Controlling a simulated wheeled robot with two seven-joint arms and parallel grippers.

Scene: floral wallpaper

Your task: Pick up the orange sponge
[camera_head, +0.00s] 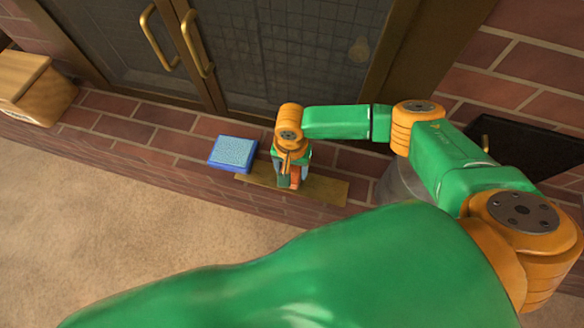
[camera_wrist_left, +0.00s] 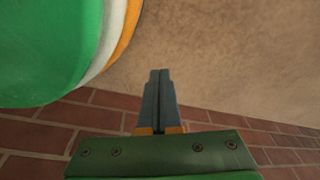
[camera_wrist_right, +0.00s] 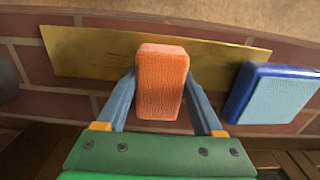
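The orange sponge (camera_wrist_right: 161,85) stands in the middle of the right wrist view, between the two fingers of my right gripper (camera_wrist_right: 161,78). A fingertip lies close along each of its sides, and I cannot tell whether they press on it. In the head view the sponge (camera_head: 295,176) is partly hidden by my right gripper (camera_head: 291,172), which points down over the brass-coloured strip (camera_head: 325,188). My left gripper (camera_wrist_left: 159,76) is shut and empty in the left wrist view, over bare floor and brick; it does not show in the head view.
A blue sponge-like block (camera_head: 232,153) lies left of my right gripper on the brick ledge (camera_head: 160,135). It also shows in the right wrist view (camera_wrist_right: 277,94). Dark doors with brass handles (camera_head: 197,45) stand behind. A wooden box (camera_head: 35,88) sits at far left. The tan floor (camera_head: 90,230) is clear.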

